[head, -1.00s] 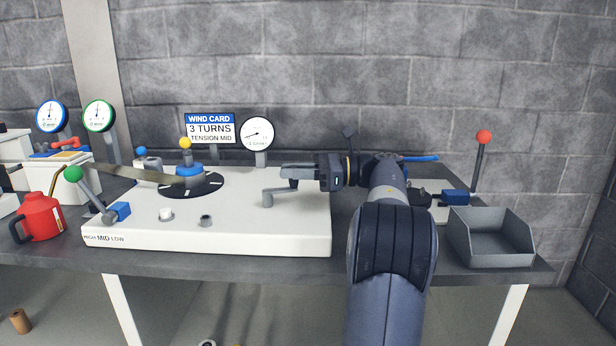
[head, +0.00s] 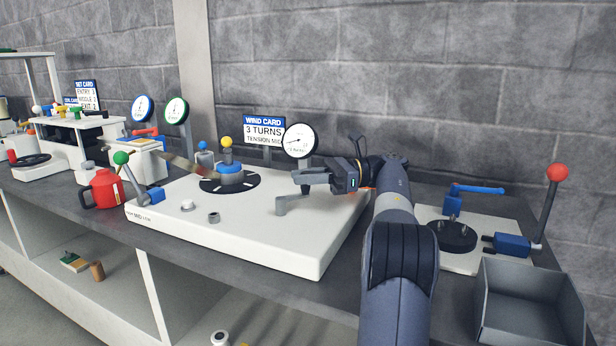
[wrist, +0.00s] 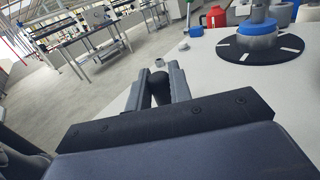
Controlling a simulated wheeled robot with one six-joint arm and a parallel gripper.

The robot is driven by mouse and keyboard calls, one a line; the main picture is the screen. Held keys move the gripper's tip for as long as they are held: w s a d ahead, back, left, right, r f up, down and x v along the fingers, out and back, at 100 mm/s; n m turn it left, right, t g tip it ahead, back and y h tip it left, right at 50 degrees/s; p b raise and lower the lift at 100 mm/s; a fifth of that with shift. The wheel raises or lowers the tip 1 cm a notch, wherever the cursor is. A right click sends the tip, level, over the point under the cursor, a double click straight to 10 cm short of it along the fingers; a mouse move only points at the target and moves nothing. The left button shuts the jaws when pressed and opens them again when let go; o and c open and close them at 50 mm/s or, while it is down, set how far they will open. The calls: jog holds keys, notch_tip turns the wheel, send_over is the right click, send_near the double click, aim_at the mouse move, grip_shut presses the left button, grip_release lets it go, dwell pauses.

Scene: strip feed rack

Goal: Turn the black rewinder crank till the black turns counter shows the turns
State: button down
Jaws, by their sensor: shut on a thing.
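My gripper (head: 305,183) is over the right part of the white rewinder panel (head: 235,237). In the wrist view its two grey fingers (wrist: 160,75) are shut on the upright black knob of the rewinder crank (wrist: 160,90). In the head view the crank's grey arm (head: 290,203) shows beneath the fingers, and the knob is hidden. The black-rimmed turns counter (head: 300,141) stands behind the panel; its needle points left and slightly down, its print too small to read. The wind card (head: 264,131) reads 3 TURNS, TENSION MID.
A yellow-knobbed lever (head: 227,143) stands on the black disc left of the crank. A green-knobbed lever (head: 121,158) and a red can (head: 103,190) are at the panel's left. Right of my arm are a red-knobbed lever (head: 557,173) and a grey open bin (head: 530,300).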

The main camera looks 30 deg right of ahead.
jog(key=shift+w+a+r, duration=0.1)
jog(key=shift+r, duration=0.05)
jog(key=c, duration=1.3)
grip_release()
notch_tip(320, 180, up, 10)
jog(key=p, duration=0.4)
